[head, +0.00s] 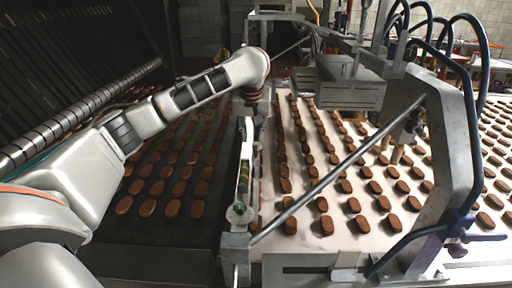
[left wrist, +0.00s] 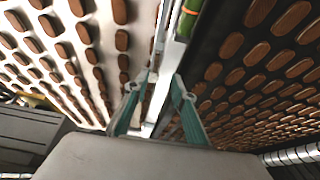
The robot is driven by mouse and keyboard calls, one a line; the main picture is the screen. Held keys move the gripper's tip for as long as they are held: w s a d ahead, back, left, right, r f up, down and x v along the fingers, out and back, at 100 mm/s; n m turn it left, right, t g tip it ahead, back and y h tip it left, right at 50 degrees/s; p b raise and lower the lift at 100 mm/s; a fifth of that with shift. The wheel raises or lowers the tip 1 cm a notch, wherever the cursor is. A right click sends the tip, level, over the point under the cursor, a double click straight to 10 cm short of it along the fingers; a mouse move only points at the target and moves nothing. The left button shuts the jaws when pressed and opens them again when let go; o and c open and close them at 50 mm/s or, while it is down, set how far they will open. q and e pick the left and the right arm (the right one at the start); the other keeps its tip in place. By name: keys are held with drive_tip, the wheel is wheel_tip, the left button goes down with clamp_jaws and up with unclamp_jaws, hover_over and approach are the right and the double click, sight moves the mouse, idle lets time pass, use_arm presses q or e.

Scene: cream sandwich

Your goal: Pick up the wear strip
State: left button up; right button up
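My left arm reaches in from the left in the head view, and its gripper (head: 253,95) hangs over the far end of the divider between the two belts. In the left wrist view the two teal fingers (left wrist: 156,88) are spread apart, with nothing seen clamped between them. A long, narrow pale strip (left wrist: 161,95) runs along the divider, lined up with the gap between the fingers; it is probably the wear strip. In the head view a pale strip (head: 246,150) shows along the divider. I cannot tell whether the fingers touch it. My right gripper is out of view.
Rows of brown biscuits lie on the dark belt (head: 130,232) at left and the white belt (head: 300,240) at right. A metal frame (head: 462,150) with blue hoses and a slanting rod (head: 340,168) stands over the white belt. A metal box (head: 350,88) hangs near the gripper.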

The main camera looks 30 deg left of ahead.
sight(256, 146)
use_arm(q)
drive_tip(key=shift+w+d+x, duration=0.1)
drive_tip(key=shift+w+x, duration=0.05)
drive_tip(key=shift+x, duration=1.15)
drive_tip(key=shift+w+d+x, duration=0.1)
drive_tip(key=shift+w+x, duration=0.05)
drive_tip(key=shift+x, duration=1.1)
drive_tip(key=shift+w+d+x, duration=0.1)
drive_tip(key=shift+w+x, duration=0.05)
drive_tip(key=shift+x, duration=1.15)
drive_tip(key=shift+r, duration=0.1)
clamp_jaws()
